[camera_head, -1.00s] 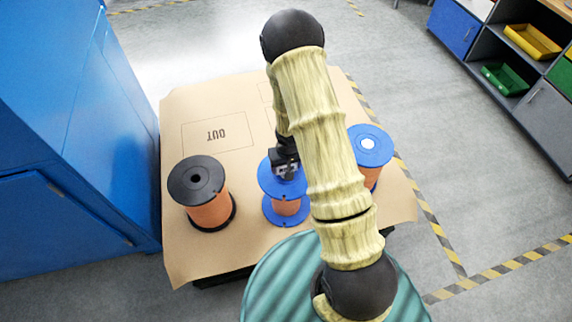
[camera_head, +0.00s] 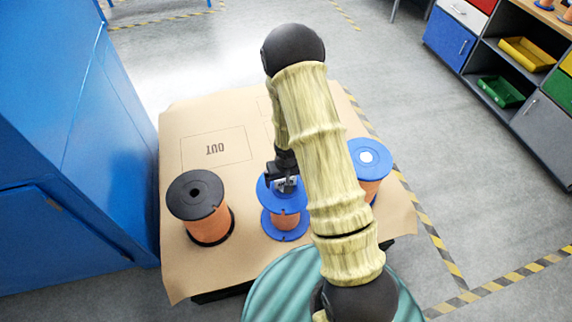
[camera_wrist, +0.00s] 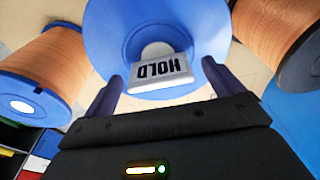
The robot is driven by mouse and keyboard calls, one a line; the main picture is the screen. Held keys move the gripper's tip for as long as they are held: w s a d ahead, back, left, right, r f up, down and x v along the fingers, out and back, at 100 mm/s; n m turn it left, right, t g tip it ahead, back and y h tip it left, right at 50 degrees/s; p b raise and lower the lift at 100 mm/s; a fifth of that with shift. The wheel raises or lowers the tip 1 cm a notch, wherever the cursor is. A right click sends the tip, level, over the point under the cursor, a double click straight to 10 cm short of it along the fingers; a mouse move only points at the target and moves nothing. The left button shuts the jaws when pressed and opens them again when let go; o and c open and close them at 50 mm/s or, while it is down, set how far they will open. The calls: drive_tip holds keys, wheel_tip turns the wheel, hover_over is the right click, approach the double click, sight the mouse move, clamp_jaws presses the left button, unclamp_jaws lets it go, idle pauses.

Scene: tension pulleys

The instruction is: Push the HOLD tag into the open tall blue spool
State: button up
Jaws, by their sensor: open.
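The HOLD tag (camera_wrist: 160,69) is a white block with black letters at the middle of a blue spool's top (camera_wrist: 110,35) in the wrist view. A pale round part shows just behind it; how deep the tag sits in the spool I cannot tell. In the head view this is the middle blue spool (camera_head: 286,221), with orange winding, and the tag (camera_head: 287,184) shows small on its top. My gripper (camera_wrist: 161,75) is open, one finger on each side of the tag, with visible gaps. In the head view my gripper (camera_head: 280,178) is over that spool, partly hidden.
A black-topped spool (camera_head: 196,192) stands at left. Another blue spool (camera_head: 372,170) with a white centre stands at right, partly behind my arm. The brown table sheet (camera_head: 250,115) is clear at the back, with an OUT box. A blue cabinet (camera_head: 70,130) stands left of it.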

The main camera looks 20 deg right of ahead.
wheel_tip(320, 180, up, 16)
drive_tip(key=s+p, duration=0.2)
drive_tip(key=p, duration=0.1)
drive_tip(key=shift+s+r, duration=0.2)
drive_tip(key=shift+s, duration=0.1)
drive_tip(key=shift+p, duration=0.3)
drive_tip(key=s+r+p, duration=0.3)
drive_tip(key=s+r, duration=0.3)
drive_tip(key=r, duration=0.3)
drive_tip(key=s+r+p, duration=0.4)
drive_tip(key=s+r, duration=0.1)
drive_tip(key=r, duration=0.5)
drive_tip(key=shift+s+r+t, duration=0.15)
drive_tip(key=shift+s+t, duration=0.2)
drive_tip(key=shift+t, duration=0.05)
idle(0.7)
